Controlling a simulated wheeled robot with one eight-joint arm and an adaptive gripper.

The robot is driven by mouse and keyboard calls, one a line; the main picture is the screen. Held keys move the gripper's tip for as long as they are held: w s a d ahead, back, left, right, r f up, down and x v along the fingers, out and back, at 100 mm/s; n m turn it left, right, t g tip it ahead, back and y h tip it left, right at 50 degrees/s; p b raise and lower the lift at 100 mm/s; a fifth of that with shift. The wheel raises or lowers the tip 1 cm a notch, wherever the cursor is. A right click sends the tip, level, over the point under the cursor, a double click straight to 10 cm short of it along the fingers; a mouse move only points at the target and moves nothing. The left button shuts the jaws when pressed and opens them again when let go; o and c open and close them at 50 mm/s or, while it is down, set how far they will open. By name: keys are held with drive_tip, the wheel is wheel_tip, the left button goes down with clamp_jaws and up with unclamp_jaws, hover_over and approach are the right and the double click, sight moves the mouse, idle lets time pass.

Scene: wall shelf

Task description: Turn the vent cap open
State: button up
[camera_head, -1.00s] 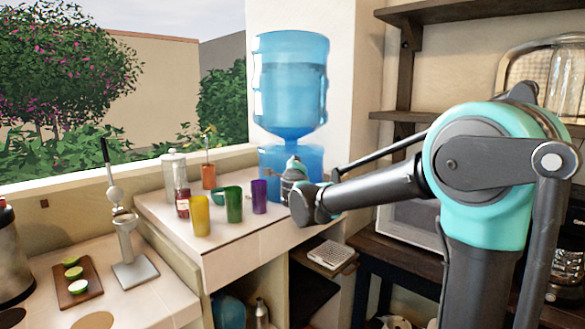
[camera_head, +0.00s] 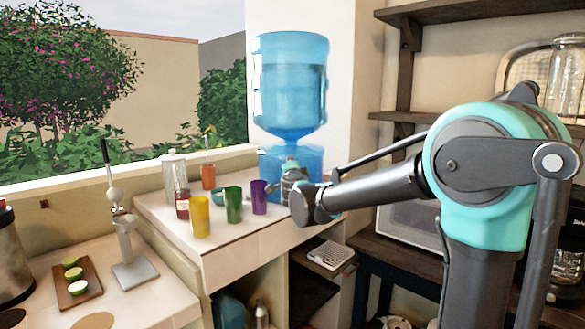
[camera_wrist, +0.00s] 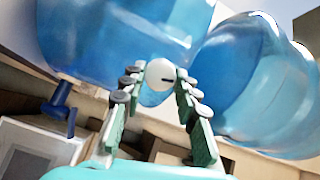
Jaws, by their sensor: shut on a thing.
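A blue water dispenser stands at the counter's back right, with a large clear blue bottle (camera_head: 290,85) over a blue lower body (camera_head: 312,160). In the wrist view, a white round vent cap (camera_wrist: 160,72) with a short dark mark sits between my fingertips, in front of the blue plastic. My gripper (camera_wrist: 161,82) is shut on this cap, with a finger on each side. In the head view, my gripper (camera_head: 290,172) is at the front of the lower body, and my own wrist hides the fingertips and the cap.
Yellow (camera_head: 200,216), green (camera_head: 233,205) and purple (camera_head: 259,196) cups stand on the counter just left of my gripper. Dark shelves (camera_head: 405,60) are on the right.

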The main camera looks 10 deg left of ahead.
idle(0.5)
drive_tip(key=o, duration=1.2)
drive_tip(key=shift+c, duration=0.2)
drive_tip(key=s+d, duration=0.1)
drive_tip(key=s, duration=1.1)
drive_tip(key=shift+d, duration=0.2)
